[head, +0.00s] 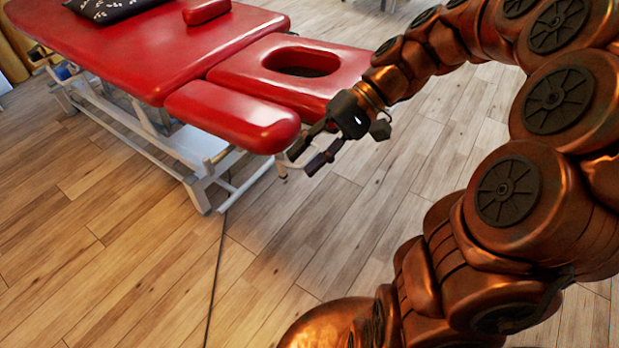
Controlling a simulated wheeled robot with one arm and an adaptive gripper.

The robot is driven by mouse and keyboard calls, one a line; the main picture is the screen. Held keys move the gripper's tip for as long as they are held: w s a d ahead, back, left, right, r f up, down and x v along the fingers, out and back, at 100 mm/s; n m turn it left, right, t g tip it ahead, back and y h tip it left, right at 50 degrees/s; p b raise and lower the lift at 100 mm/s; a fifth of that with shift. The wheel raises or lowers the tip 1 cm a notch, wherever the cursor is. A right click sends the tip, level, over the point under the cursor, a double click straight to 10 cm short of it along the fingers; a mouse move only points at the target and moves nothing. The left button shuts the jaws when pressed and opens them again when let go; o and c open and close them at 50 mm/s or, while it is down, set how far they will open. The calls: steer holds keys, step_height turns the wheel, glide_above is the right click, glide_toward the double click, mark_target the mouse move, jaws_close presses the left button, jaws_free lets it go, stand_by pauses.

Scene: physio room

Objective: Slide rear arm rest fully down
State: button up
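A red padded arm rest (232,115) is on the near side of the treatment table's head end, beside the section with the face hole (302,62). A second, smaller red pad (206,11) shows at the far side of the table. I cannot tell which of the two is the rear one. My gripper (302,161) is just right of the near arm rest's rounded end, with its two fingers apart. A pale curved metal bar (291,163) is at the fingertips. I cannot tell whether the fingers touch the bar or the pad.
The red treatment table (138,44) stands on a white metal frame (196,160) at the upper left, with a dark patterned cushion (112,7) on top. A dark cable (214,270) crosses the wooden floor. The floor at the lower left is clear.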

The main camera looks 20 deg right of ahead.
mark_target(310, 157)
steer(key=w+d+f+m+t+y+b, duration=0.2)
steer(key=w+d+f+t+y+b, duration=0.2)
steer(key=w+d+f+b, duration=0.55)
steer(key=shift+s+b+x, duration=0.2)
steer(key=shift+b+x, duration=0.3)
steer(key=shift+x, duration=0.55)
steer(key=shift+s+b+x, duration=0.15)
steer(key=shift+b+x, duration=0.4)
steer(key=shift+x, duration=0.5)
steer(key=shift+s+b+x, duration=0.2)
steer(key=shift+b+x, duration=0.3)
steer(key=shift+x, duration=0.5)
steer(key=shift+f, duration=0.1)
jaws_close()
